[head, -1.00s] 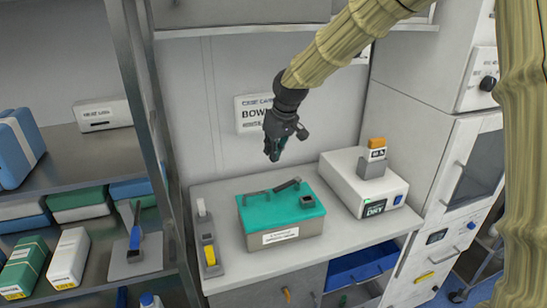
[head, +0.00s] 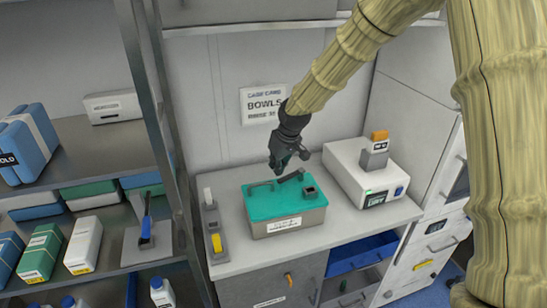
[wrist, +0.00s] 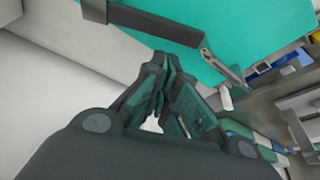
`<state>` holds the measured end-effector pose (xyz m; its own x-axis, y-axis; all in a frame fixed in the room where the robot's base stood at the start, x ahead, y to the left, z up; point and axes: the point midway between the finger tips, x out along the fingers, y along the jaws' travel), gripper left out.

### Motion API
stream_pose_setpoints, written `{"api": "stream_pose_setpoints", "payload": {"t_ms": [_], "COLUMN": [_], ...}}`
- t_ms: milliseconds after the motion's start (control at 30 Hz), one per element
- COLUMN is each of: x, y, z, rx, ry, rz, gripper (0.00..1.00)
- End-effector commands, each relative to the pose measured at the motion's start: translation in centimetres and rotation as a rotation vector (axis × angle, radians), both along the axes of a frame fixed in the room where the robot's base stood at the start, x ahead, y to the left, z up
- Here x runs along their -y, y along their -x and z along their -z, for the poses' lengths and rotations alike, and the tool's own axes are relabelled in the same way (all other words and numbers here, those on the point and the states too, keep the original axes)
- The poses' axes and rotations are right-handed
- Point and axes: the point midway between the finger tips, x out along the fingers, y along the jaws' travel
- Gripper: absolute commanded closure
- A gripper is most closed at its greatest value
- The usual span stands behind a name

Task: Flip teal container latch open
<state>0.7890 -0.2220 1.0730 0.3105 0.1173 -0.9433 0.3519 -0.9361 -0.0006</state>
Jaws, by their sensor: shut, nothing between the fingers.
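The teal container (head: 264,203) has a teal lid and a grey body with a white label. It sits on the white counter. On its lid are a dark grey bar, which I take for the latch (head: 290,176), and a small dark block (head: 310,192). My gripper (head: 277,172) is shut and empty, over the back edge of the lid beside the bar. In the wrist view, my gripper's fingertips (wrist: 165,62) meet just off the lid's edge, close to the dark bar (wrist: 145,22). I cannot tell whether they touch it.
A white device (head: 350,178) with a grey and orange block on top stands to the right. A grey holder with a yellow part (head: 215,243) stands to the left. A metal shelf post (head: 165,130) rises further left. An open blue drawer (head: 360,253) is below the counter.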

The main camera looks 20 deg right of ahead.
Motion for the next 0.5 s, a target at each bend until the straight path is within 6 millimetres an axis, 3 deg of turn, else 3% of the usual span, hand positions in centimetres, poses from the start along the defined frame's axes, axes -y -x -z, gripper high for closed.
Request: {"api": "stream_pose_setpoints", "payload": {"t_ms": [500], "x": [0.43], "y": [1.00], "z": [0.03], "rx": [0.000], "ry": [0.000], "rz": [0.000], "gripper": [1.00]}}
